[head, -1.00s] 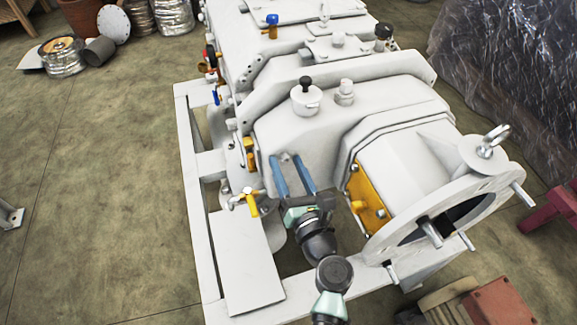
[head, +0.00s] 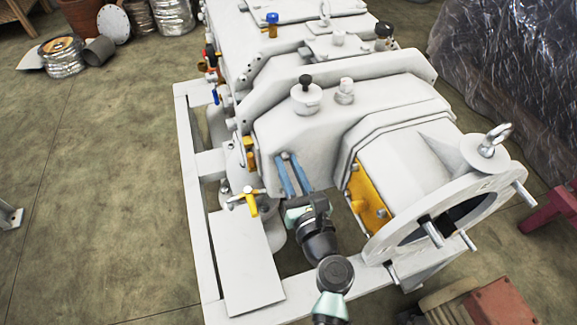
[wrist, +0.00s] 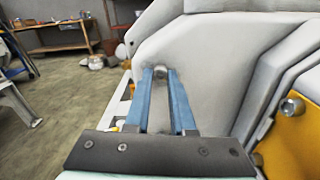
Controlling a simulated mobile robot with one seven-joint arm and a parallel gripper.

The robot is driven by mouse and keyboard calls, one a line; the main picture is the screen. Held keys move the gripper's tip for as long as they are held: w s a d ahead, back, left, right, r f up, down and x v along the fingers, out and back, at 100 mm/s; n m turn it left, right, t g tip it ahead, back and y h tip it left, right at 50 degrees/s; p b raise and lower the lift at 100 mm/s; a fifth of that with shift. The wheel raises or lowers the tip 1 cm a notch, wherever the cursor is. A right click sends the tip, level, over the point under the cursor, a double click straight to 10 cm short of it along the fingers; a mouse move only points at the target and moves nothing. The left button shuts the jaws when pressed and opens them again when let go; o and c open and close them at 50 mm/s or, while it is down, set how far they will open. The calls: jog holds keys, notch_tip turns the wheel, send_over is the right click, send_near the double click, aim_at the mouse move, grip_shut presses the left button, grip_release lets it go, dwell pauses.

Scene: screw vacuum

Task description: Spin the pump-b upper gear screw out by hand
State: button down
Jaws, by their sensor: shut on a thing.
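The upper gear screw (wrist: 161,72) is a small grey round head on the pale side wall of the pump housing (head: 300,140). In the wrist view it sits between the tips of my gripper (wrist: 160,78). The two blue fingers are close together there and shut on the screw. In the head view my gripper (head: 287,158) reaches up to the housing wall from the lower right, and the screw is too small or hidden to make out.
A yellow plate with bolts (head: 366,198) is just right of my gripper. A yellow-handled valve (head: 250,200) is to its left. The white frame (head: 195,215) surrounds the pump. A large round flange with studs (head: 445,225) juts out at the right.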

jog(key=n+b, duration=0.1)
jog(key=n, duration=0.3)
jog(key=shift+f, duration=0.1)
jog(key=n+b, duration=0.2)
jog(key=n, duration=0.4)
jog(key=shift+b, duration=0.4)
jog(key=n+b, duration=0.2)
jog(key=n, duration=0.2)
jog(key=n+b, duration=0.3)
jog(key=n, duration=0.2)
jog(key=n+b, duration=0.1)
jog(key=n, duration=0.1)
jog(key=n+b, duration=0.1)
jog(key=n, duration=0.1)
jog(key=shift+r+n+b, duration=0.2)
jog(key=shift+n+b, duration=0.1)
jog(key=shift+b, duration=0.1)
jog(key=n+b, duration=0.3)
jog(key=n, duration=0.1)
jog(key=n+b, duration=0.3)
jog(key=n, duration=0.2)
jog(key=shift+r+n, duration=0.1)
jog(key=shift+n, duration=0.3)
jog(key=shift+r+n+b, duration=0.15)
jog(key=shift+n+b, duration=1.15)
jog(key=shift+n, duration=0.6)
